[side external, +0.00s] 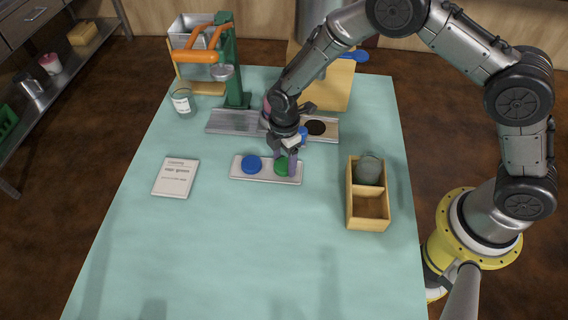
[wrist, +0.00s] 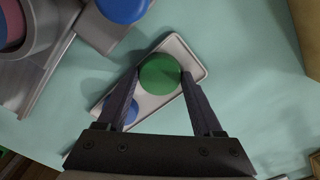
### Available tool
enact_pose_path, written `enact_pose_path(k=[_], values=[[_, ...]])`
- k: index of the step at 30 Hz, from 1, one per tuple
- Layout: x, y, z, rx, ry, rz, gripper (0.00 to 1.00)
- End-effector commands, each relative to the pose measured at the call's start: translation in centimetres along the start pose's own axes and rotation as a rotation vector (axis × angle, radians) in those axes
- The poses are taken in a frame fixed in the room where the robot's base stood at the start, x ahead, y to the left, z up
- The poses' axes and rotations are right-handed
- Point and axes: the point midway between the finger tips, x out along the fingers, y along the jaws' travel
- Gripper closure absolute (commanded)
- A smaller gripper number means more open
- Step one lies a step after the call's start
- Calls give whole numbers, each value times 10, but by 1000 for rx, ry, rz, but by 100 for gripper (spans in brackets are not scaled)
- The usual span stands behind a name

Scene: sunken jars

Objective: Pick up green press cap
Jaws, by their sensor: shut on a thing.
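The green press cap (side external: 282,166) is at the right part of a small white tray (side external: 265,179) on the table. In the wrist view the green cap (wrist: 160,74) is a round disc between my two fingertips. My gripper (side external: 286,160) points down at the tray and is shut on the green cap, one finger on each side. A blue cap (side external: 252,164) lies on the left part of the same tray. I cannot tell whether the green cap still touches the tray.
A metal rail with a dark round opening (side external: 316,127) lies behind the tray. A wooden box (side external: 368,208) with a grey-green jar (side external: 369,168) is at the right. A printed card (side external: 176,177) lies left. A green press stand (side external: 233,75) and glass (side external: 182,102) are behind. The front table is clear.

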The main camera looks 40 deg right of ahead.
Motion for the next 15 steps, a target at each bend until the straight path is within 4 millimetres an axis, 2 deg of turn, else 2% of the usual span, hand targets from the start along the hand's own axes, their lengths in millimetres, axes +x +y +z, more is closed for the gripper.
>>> enact_pose_path(k=[8,11,15], values=[[-6,0,0,0,1,2,83],[-15,1,0,0,1,3,83],[-37,-2,1,0,1,2,83]])
